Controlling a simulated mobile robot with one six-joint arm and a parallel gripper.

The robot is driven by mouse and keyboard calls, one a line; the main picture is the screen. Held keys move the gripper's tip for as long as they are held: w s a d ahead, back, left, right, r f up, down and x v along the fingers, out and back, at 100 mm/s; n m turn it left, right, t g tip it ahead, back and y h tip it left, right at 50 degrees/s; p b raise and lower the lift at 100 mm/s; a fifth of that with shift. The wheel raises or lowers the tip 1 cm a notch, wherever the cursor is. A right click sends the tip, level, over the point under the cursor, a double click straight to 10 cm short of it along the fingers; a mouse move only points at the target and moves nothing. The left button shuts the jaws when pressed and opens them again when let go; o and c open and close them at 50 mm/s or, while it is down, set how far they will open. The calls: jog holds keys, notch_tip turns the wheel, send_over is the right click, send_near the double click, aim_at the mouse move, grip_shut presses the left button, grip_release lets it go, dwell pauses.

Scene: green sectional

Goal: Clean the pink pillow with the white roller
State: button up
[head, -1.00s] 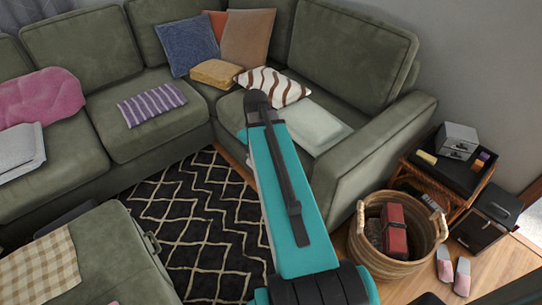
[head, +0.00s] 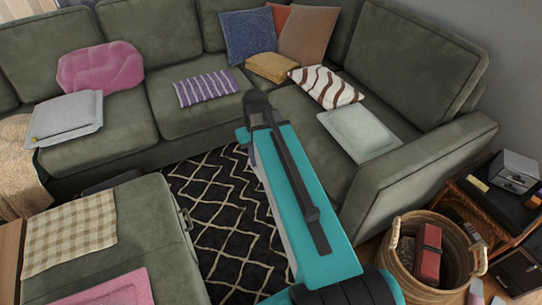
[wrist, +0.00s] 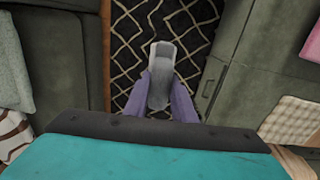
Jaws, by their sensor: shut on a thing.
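The puffy pink pillow (head: 100,66) lies on the seat of the green sofa at the left back in the head view, against the backrest. My gripper (wrist: 160,93) shows in the wrist view with its two purple fingers shut on the white roller (wrist: 160,72). The roller points away from the camera, above the patterned rug; the fingers cover part of its sides. In the head view, my arm hides the gripper and roller. The gripper is well apart from the pink pillow.
Grey folded cushions (head: 66,118) lie in front of the pillow. A purple striped pillow (head: 207,88) lies to its right. An ottoman (head: 150,220) with a checked cloth (head: 72,232) and pink cloth (head: 115,290) stands at front left. The black rug (head: 225,215) looks clear. A basket (head: 405,262) stands at right.

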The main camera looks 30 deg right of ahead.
jog(key=w+a, duration=0.1)
jog(key=a, duration=1)
jog(key=shift+w+a+r, duration=0.15)
jog(key=shift+r, duration=0.05)
